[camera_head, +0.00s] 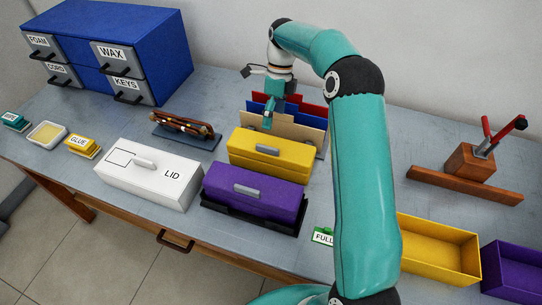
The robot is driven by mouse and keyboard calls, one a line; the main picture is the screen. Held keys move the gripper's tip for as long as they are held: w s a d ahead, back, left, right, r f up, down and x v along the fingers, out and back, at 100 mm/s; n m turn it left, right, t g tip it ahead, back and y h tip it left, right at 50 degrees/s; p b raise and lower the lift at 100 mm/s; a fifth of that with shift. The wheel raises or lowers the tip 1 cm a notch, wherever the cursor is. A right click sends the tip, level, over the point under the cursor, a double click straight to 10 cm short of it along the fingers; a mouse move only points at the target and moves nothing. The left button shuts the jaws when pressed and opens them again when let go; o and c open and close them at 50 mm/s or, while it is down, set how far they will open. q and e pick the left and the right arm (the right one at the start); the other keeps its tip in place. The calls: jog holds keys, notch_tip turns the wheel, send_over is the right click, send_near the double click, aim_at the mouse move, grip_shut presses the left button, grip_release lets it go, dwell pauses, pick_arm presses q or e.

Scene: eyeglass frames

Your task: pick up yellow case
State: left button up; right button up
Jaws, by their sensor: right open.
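The yellow case (290,170) is a closed box with a grey handle on its top. It stands behind the purple case (270,208) near the middle of the table. My right gripper (268,120) points down just behind and above the yellow case, near its handle. Its jaws are open and hold nothing that I can see. Its fingers look narrow from this angle, and I cannot tell whether they touch the case. My left gripper is out of view.
Upright coloured folders (312,120) stand close behind my right gripper. A white lid box (150,182) and a blue tray with glasses (183,130) lie left. An open yellow bin (440,245), an open purple bin (512,270) and a wooden stand (470,165) are right.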

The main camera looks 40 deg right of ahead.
aim_at(271, 144)
jog(key=shift+p+x, duration=0.6)
jog(key=shift+x, duration=3.5)
jog(key=c, duration=1.5)
jog(key=shift+r, duration=0.1)
jog(key=shift+c, duration=0.2)
jog(key=shift+r, duration=0.6)
jog(key=shift+c, duration=0.5)
notch_tip(271, 144, up, 19)
jog(key=shift+f, duration=0.2)
